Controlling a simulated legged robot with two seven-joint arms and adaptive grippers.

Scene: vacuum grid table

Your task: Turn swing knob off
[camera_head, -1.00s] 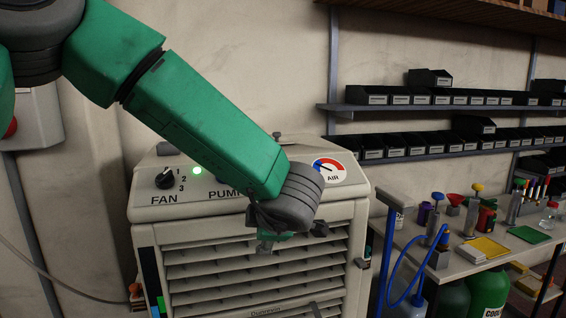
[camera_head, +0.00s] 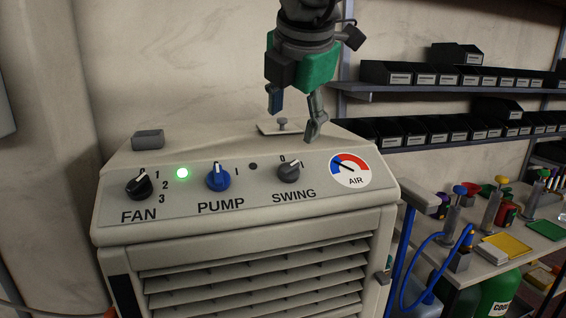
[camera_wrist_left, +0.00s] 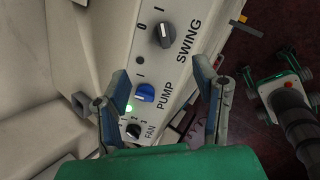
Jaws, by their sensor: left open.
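My left gripper (camera_head: 293,118) is open and empty, fingers pointing down, above and behind the knob near the cooler's top. In the left wrist view, the swing knob (camera_wrist_left: 166,35) shows at the top, beyond the open fingers (camera_wrist_left: 163,82). The blue pump knob (camera_wrist_left: 145,93) lies between the fingers in that picture. My right gripper is not identifiable in view.
The black fan knob (camera_head: 139,186), a lit green lamp (camera_head: 182,173) and the air gauge (camera_head: 350,170) share the panel. A small metal knob (camera_head: 282,122) stands on the cooler's top near my fingers. A cluttered table (camera_head: 480,262) stands at the right.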

